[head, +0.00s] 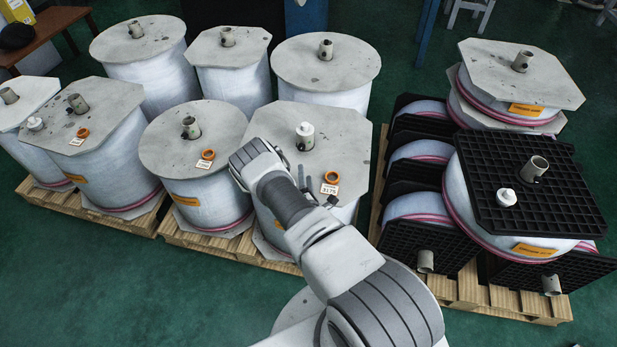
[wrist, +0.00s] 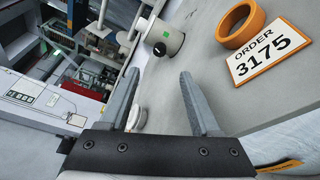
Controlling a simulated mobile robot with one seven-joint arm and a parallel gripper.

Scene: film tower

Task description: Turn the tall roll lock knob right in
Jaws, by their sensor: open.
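The grey core pipe (wrist: 172,38) stands up from the flat grey top of the roll in front of me, with a small green mark on its side. A black round knob (wrist: 159,49) sits on the pipe's side; I cannot tell how far in it is. My gripper (wrist: 158,85) is open and empty over the roll top, apart from the pipe and knob. It also shows in the head view (head: 308,186), partly hidden by my arm.
An orange ring (wrist: 241,26) and an order card (wrist: 270,50) reading 3175 lie beside my gripper. Other rolls (head: 195,140) stand close at left and behind; black-topped rolls (head: 540,210) stand right across a gap.

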